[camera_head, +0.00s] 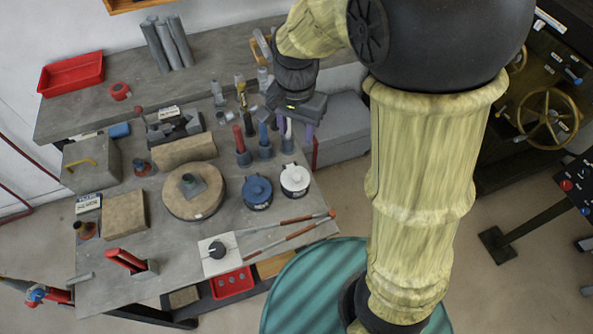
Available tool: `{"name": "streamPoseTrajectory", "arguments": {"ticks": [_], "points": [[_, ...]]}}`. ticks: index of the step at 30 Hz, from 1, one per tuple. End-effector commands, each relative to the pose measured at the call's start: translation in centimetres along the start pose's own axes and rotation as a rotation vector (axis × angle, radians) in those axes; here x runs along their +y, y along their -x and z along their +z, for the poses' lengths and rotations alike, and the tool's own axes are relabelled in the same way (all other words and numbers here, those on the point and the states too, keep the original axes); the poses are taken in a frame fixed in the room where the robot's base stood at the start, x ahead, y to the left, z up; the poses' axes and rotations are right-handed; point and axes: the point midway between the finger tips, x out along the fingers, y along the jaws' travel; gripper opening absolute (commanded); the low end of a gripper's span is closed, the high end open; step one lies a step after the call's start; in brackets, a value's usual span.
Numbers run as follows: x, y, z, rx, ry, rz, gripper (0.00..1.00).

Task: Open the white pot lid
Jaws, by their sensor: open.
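The white pot (295,180) is a small round pot with a white lid and a dark lower rim. It stands on the grey workbench, right of a similar blue pot (257,191). Its lid appears to be on. My gripper (296,117) is dark and open, behind and above the white pot in the picture, apart from it. It overlaps the upright coloured handles there, and its fingertips are hard to make out. I see nothing held in it.
Upright coloured handles, including a red one (239,140), stand behind the pots. A round stone-like disc (190,192) lies to the left. Red-and-grey rods (290,232) and a white plate with a black knob (218,252) lie in front. The bench's right edge is close.

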Motion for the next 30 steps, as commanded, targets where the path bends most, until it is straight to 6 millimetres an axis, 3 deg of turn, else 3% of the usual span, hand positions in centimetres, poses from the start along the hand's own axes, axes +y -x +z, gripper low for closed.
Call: {"name": "streamPoseTrajectory", "arguments": {"ticks": [5,30], "points": [[0.1,-1.8,0.0,-0.002,-0.002,0.003,0.45],[0.1,-16.1,0.0,-0.002,-0.001,0.004,0.45]]}}
